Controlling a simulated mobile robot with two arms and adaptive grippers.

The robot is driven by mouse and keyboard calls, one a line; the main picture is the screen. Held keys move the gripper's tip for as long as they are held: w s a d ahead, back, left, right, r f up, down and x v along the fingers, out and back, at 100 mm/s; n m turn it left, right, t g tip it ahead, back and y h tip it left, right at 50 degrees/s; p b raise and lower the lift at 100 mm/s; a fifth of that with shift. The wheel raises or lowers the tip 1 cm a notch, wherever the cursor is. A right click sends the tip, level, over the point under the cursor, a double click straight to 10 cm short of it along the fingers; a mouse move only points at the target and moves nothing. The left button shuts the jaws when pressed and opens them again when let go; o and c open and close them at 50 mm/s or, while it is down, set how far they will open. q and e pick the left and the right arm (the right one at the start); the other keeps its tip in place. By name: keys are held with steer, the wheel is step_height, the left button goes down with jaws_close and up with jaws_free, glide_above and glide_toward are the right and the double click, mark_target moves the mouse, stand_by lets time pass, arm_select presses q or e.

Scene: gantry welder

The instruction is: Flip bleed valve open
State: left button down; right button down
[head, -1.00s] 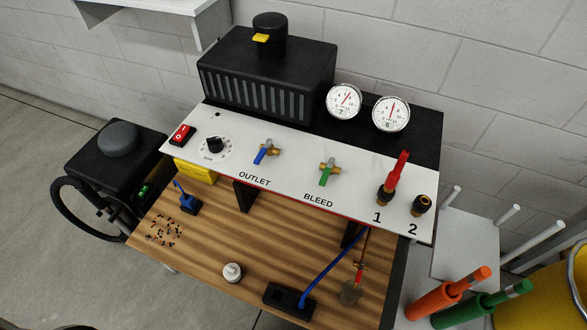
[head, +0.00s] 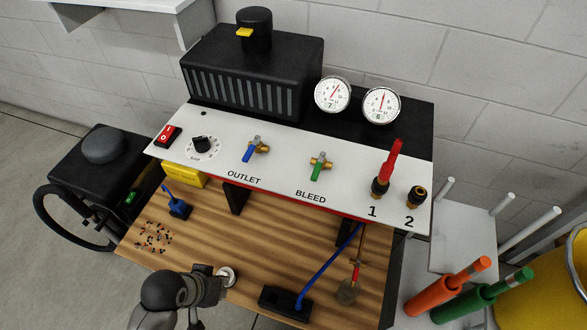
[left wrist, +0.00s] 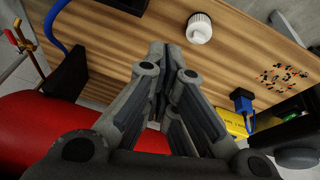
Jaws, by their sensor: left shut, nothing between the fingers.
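The bleed valve (head: 320,167) has a green handle and a brass body. It sits on the white panel above the word BLEED, and the handle points down towards the label. My left gripper (head: 228,277) is low over the front of the wooden bench, in front of and below the panel, well apart from the valve. In the left wrist view its fingers (left wrist: 160,50) are together with nothing between them. The bleed valve is not visible in the left wrist view. My right gripper is in neither view.
The outlet valve (head: 255,149) with a blue handle is left of the bleed valve. A red hose fitting (head: 390,165) stands at port 1. A white cap (left wrist: 199,28) lies on the bench beside my left gripper. Two gauges (head: 332,95) are behind the panel.

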mark_target(319, 166)
arm_select(q)
steer(key=w+d+r+n+t+h, duration=0.1)
steer(key=w+d+r+n+h, duration=0.1)
steer(key=w+d+r+h, duration=0.35)
steer(key=w+d+r+n+t+h, duration=0.1)
steer(key=w+d+r+h, duration=0.2)
steer(key=r+h, duration=0.5)
steer(key=w+a+r+n+t, duration=0.2)
steer(key=w+a+r+n, duration=0.2)
steer(key=r, duration=0.5)
steer(key=shift+w+t, duration=0.4)
steer(key=shift+w, duration=0.75)
steer(key=shift+h, duration=0.25)
steer(key=p+x, duration=0.1)
steer(key=x, duration=0.4)
steer(key=p+x, duration=0.2)
steer(key=x, duration=0.3)
steer(key=shift+d+r, duration=0.1)
steer(key=shift+r, duration=0.1)
steer(key=shift+s+d+f+p, duration=0.1)
steer(key=shift+s+d+p, duration=0.1)
steer(key=shift+d+p, duration=0.3)
steer(key=shift+s+d+p, duration=0.2)
steer(key=shift+d, duration=0.5)
steer(key=shift+s+d+f, duration=0.15)
steer(key=shift+s+d, duration=0.15)
steer(key=shift+d, duration=0.3)
steer(key=shift+d+n, duration=0.15)
steer(key=shift+n, duration=0.25)
